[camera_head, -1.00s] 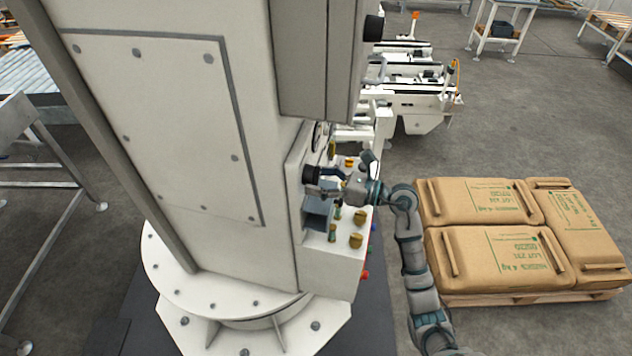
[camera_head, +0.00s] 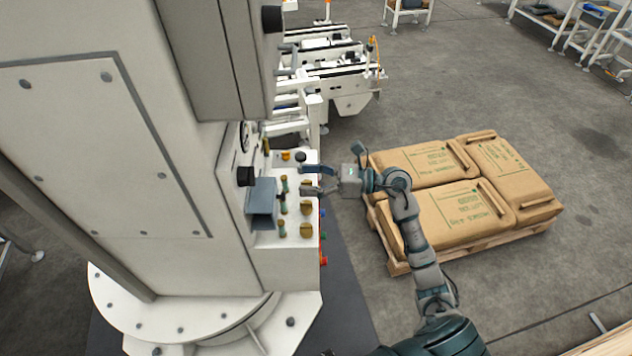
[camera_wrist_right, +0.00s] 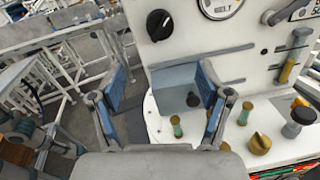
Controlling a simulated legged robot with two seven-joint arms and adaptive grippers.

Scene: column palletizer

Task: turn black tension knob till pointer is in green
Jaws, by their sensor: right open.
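The black knob (camera_head: 246,176) sticks out from the white machine's panel, left of my right gripper in the head view. In the right wrist view the black knob (camera_wrist_right: 160,25) has a white mark and sits beyond the fingertips, beside a round gauge (camera_wrist_right: 220,5) lettered "BELT". The gauge is cut off there, and its pointer and any green zone cannot be read. In the head view the gauge (camera_head: 244,136) is edge-on. My right gripper (camera_head: 306,180) is open and empty, apart from the knob; its blue-padded fingers (camera_wrist_right: 162,76) are spread. My left gripper is out of view.
A grey-blue box (camera_head: 261,203) juts out below the knob. Several brass and green knobs (camera_head: 306,208) stand on the ledge beside it, close under my right gripper. Brown sacks (camera_head: 450,210) on a pallet lie to the right. A conveyor (camera_head: 335,75) stands behind.

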